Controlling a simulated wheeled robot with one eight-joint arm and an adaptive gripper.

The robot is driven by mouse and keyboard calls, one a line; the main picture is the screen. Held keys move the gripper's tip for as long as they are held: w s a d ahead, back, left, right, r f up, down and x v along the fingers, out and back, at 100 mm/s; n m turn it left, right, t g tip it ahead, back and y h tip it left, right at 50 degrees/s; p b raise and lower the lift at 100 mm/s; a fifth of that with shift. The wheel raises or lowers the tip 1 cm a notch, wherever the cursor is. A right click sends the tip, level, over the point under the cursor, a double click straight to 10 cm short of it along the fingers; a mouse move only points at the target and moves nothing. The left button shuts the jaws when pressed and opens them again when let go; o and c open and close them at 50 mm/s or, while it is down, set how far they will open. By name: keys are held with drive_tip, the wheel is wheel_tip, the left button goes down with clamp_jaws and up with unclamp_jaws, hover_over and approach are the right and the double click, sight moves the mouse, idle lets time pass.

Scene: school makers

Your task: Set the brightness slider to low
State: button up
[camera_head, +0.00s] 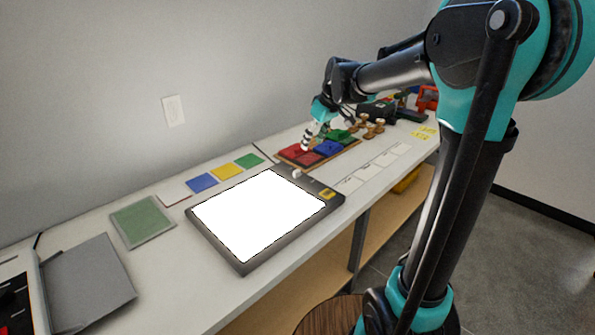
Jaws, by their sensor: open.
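A light pad (215,257) with a dark grey frame and a bright white lit panel (258,215) lies on the long table. A dark control strip runs along its right side. A small white knob (297,173), which looks like the brightness slider, sits near the strip's back end. A yellow piece (327,193) is near its front end. My gripper (305,147) points down beyond the pad's back right corner, over the left end of the coloured blocks and apart from the knob. It is small in view; it looks open and empty.
A wooden tray with red (299,154), blue (328,148) and green (338,135) blocks stands right behind the pad. White cards (369,171) lie along the front edge. Coloured cards (202,182) and a green square (142,221) lie left. A wall closes the back.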

drive_tip(key=w, duration=0.1)
approach(297, 171)
drive_tip(key=x, duration=0.9)
drive_tip(key=shift+w+f, duration=0.1)
drive_tip(key=shift+w, duration=0.05)
clamp_jaws()
